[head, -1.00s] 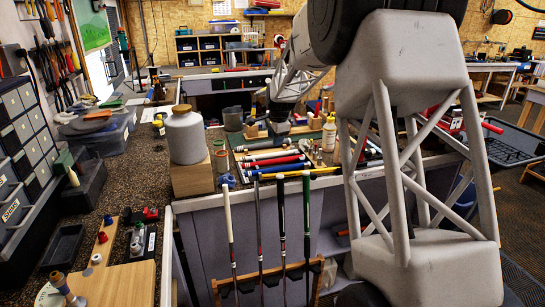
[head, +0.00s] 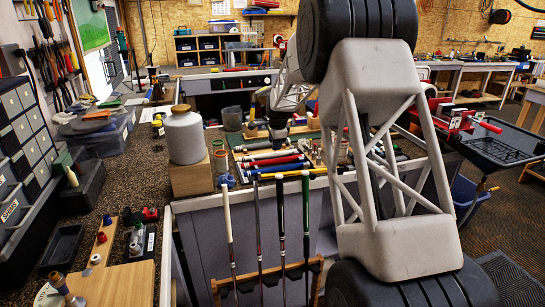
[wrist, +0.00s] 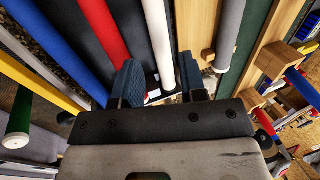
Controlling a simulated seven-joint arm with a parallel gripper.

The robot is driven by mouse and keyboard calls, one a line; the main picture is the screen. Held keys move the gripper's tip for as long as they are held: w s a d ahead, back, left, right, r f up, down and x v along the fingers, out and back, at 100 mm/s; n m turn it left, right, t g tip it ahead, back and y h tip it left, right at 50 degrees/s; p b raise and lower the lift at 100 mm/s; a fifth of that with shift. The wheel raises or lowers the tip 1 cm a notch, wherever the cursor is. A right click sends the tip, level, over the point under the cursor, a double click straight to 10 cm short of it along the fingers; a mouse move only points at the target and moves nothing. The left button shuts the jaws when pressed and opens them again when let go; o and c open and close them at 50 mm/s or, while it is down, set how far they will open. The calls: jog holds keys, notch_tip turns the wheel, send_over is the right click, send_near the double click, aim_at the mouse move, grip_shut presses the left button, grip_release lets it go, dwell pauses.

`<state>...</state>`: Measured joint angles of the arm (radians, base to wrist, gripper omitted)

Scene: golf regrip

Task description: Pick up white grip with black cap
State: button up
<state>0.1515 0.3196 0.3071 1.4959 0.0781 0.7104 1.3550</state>
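A white grip (wrist: 160,40) lies lengthwise in the middle of the wrist view, among other coloured grips. Its near end lies between the fingers of my gripper (wrist: 158,80). I cannot clearly make out a black cap on it. My gripper is open, with one blue textured finger on each side of the white grip and a gap on both sides. In the head view my gripper (head: 279,133) is small and dark, over the far part of the grip row. The arm and other grips hide most detail there.
Red (wrist: 103,28) and blue (wrist: 45,50) grips lie left of the white one, a grey grip (wrist: 230,30) to its right. Clubs, including one with a white grip (head: 227,215), stand before the bench. A white bottle (head: 184,136) stands left on a wooden block (head: 191,180).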

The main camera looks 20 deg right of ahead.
aim_at(270, 155)
jog(key=shift+w+f, duration=0.2)
jog(key=shift+f, duration=0.4)
jog(key=shift+x, duration=2.6)
jog(key=c, duration=0.6)
